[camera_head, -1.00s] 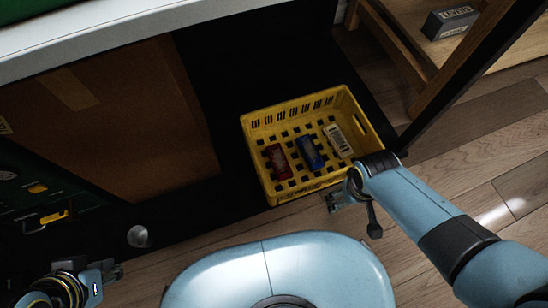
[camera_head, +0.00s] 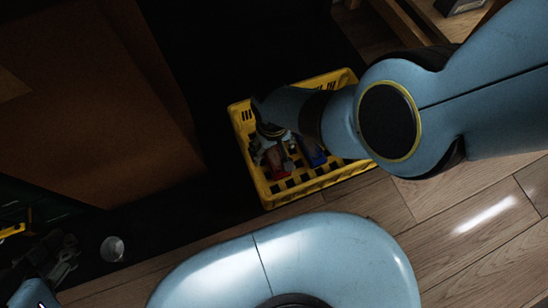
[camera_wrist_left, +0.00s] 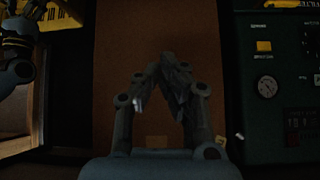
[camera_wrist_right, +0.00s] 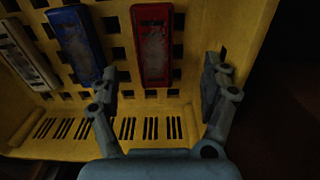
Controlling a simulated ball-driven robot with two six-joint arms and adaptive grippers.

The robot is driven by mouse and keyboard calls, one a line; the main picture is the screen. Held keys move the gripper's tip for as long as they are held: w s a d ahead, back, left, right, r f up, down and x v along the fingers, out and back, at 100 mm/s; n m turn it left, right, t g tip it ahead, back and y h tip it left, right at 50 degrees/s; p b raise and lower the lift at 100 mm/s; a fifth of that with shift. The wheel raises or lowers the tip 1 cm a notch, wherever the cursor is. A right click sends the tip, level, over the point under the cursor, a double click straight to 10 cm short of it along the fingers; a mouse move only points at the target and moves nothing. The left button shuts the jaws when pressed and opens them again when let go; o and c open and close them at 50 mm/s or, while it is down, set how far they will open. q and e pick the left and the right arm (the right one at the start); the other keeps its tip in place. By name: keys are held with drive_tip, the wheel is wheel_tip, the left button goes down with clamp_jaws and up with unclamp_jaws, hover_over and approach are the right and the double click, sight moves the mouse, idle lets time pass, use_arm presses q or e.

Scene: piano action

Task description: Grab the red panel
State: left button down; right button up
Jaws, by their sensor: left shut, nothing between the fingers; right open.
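The red panel (camera_wrist_right: 152,45) lies in the yellow crate (camera_head: 335,178), on its slotted floor. In the head view the red panel (camera_head: 279,170) is partly covered by my right gripper (camera_head: 272,148). In the right wrist view my right gripper (camera_wrist_right: 163,85) is open and empty, with the red panel ahead between the lines of its fingers, apart from both. A blue panel (camera_wrist_right: 76,42) lies to the left of the red one. My left gripper (camera_wrist_left: 172,62) is shut and empty; in the head view it is dim at the lower left (camera_head: 65,255).
A white panel (camera_wrist_right: 24,52) lies left of the blue one in the right wrist view. The crate's slotted wall (camera_wrist_right: 60,130) is close below my right gripper. A brown board (camera_head: 90,110) and a dark control panel (camera_wrist_left: 275,90) stand on the left arm's side.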

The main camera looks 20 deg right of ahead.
sight(275, 158)
wheel_tip(275, 158, down, 2)
drive_tip(key=shift+s+f+b, duration=0.1)
drive_tip(key=shift+f+b, duration=0.05)
drive_tip(key=shift+b, duration=0.5)
drive_tip(key=shift+f, duration=0.1)
drive_tip(key=shift+d+f+b, duration=0.25)
drive_tip(key=shift+f+b, duration=0.6)
drive_tip(key=shift+f, duration=0.05)
drive_tip(key=shift+w+d+f+b, duration=0.15)
drive_tip(key=shift+w+f+b, duration=0.25)
drive_tip(key=shift+f+b, duration=1.05)
drive_tip(key=shift+f, duration=0.2)
drive_tip(key=c, duration=1.4)
use_arm(q)
drive_tip(key=w+d+r+m+t+h, duration=0.1)
drive_tip(key=w+r+t, duration=0.4)
drive_tip(key=r, duration=0.6)
drive_tip(key=w+d+r+m+t+h, duration=0.2)
drive_tip(key=w+r+t+h, duration=0.1)
drive_tip(key=r+t, duration=0.6)
wheel_tip(275, 158, up, 2)
drive_tip(key=shift+w+r+t, duration=0.1)
drive_tip(key=shift+w+t, duration=0.2)
drive_tip(key=shift+w, duration=0.55)
